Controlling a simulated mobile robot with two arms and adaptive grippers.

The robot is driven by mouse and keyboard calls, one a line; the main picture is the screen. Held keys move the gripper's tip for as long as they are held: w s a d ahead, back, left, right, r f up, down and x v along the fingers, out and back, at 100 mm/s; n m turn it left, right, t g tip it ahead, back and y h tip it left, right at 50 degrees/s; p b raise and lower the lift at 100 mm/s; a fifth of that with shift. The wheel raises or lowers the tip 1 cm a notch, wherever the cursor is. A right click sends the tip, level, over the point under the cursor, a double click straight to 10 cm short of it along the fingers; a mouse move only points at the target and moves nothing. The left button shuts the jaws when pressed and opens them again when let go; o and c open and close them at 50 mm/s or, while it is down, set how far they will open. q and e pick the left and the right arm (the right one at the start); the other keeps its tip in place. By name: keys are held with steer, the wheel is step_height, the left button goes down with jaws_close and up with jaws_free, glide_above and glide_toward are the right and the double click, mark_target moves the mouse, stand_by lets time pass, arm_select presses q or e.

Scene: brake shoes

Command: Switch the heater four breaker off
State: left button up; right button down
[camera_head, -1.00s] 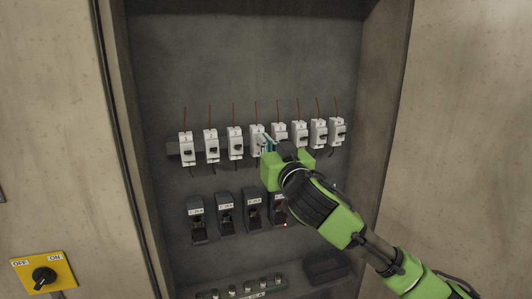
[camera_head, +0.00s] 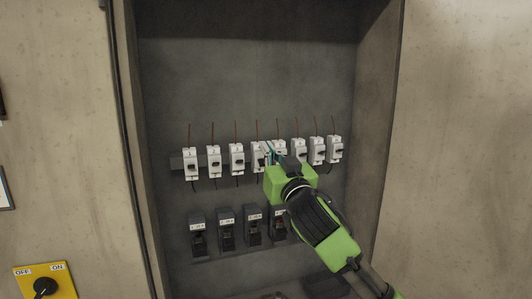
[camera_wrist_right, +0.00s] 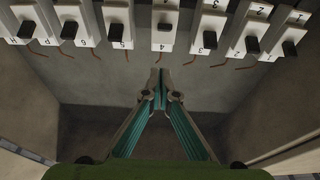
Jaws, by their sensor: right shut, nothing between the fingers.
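The heater four breaker (camera_head: 257,157) is the white breaker fourth from the left in the head view, partly hidden by my right gripper. In the upside-down right wrist view, this breaker (camera_wrist_right: 154,38) bears a 4. Its toggle (camera_wrist_right: 165,28) sits farther from its number than the neighbouring toggles do and looks thinner. My right gripper (camera_head: 268,151) is shut and empty, close in front of the row beside breaker four. Its closed fingertips (camera_wrist_right: 158,77) show below breaker four in the wrist view, apart from the toggle. My left gripper is not in view.
Similar white breakers stand close on both sides, such as breaker five (camera_wrist_right: 117,22) and breaker three (camera_wrist_right: 208,28). Dark units (camera_head: 227,229) hang below the row. The cabinet's right wall (camera_head: 375,130) stands beside my arm. A yellow switch plate (camera_head: 62,275) is at lower left.

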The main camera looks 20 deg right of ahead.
arm_select(q)
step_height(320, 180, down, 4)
steer(key=b, duration=0.4)
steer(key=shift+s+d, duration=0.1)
arm_select(e)
steer(key=s+f, duration=0.6)
steer(key=f, duration=0.1)
steer(key=shift+s+f, duration=0.2)
steer(key=shift+s, duration=0.15)
steer(key=shift+d, duration=0.1)
